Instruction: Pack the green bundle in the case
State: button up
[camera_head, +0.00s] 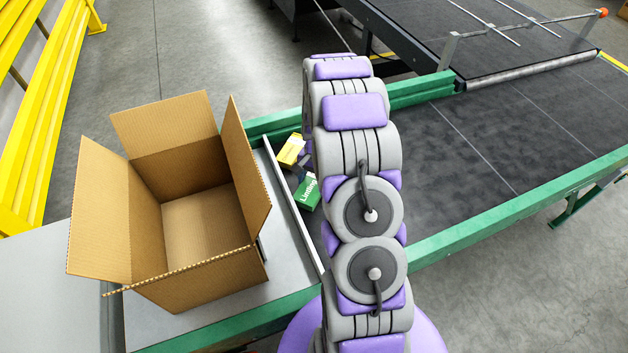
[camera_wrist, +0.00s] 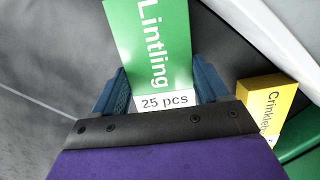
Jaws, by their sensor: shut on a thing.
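The green bundle (camera_head: 307,192), lettered "Lintling", shows just left of my arm in the head view, by the rail at the belt's end. In the wrist view the green bundle (camera_wrist: 152,45) stands between the two blue fingers of my gripper (camera_wrist: 160,92), with a white "25 pcs" label at its near end. My gripper is shut on it. In the head view my arm hides the gripper. The case is an open, empty cardboard box (camera_head: 205,225) with its flaps up, left of the bundle.
A yellow bundle (camera_head: 291,151) lies close to the green one; it also shows right of my gripper in the wrist view (camera_wrist: 268,103). A thin pale rail (camera_head: 293,210) stands between the bundles and the case. The dark belt (camera_head: 470,150) to the right is clear.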

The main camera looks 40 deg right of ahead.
jog(key=shift+c, duration=1.4)
jog(key=shift+s+a, duration=0.1)
jog(key=shift+s, duration=0.05)
jog(key=shift+s+a+p, duration=0.2)
jog(key=shift+s+a, duration=0.05)
jog(key=shift+s, duration=0.65)
jog(key=shift+s+a+p, duration=0.2)
jog(key=shift+s, duration=0.7)
jog(key=o, duration=1.1)
jog(key=shift+a, duration=0.1)
jog(key=shift+o, duration=0.2)
jog(key=shift+w+r, duration=0.1)
